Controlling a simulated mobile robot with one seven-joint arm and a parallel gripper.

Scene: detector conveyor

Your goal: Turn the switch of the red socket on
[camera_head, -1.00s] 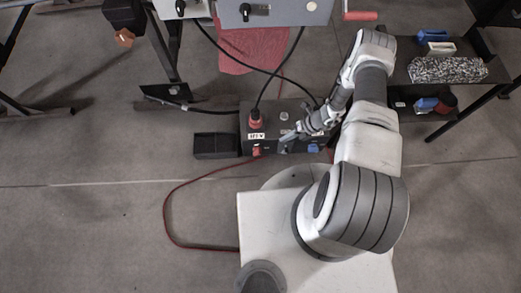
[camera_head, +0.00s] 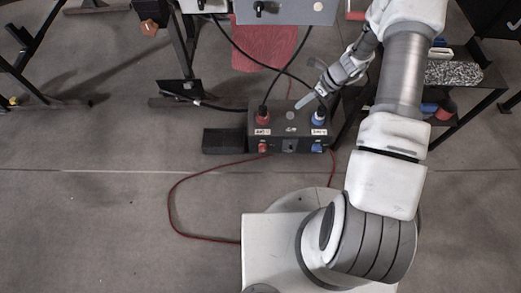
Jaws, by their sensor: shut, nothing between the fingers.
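A dark socket box (camera_head: 291,145) sits on the floor at the centre of the view. The red socket (camera_head: 262,119) is on its left top, with a black cable running into it. A small red switch (camera_head: 262,147) is on the front face below it. Its on or off position is too small to tell. A blue socket (camera_head: 320,118) and a blue switch (camera_head: 316,147) are on the right side. My gripper (camera_head: 302,103) is shut and empty. It appears above the box top, between the two sockets and nearer the blue one, apart from the red switch.
Black cables (camera_head: 285,72) hang from a grey panel (camera_head: 285,12) behind the box. A black block (camera_head: 223,140) stands at the box's left. A red cable (camera_head: 172,205) loops over the floor. A dark shelf (camera_head: 470,100) stands right. The floor left of the box is mostly clear.

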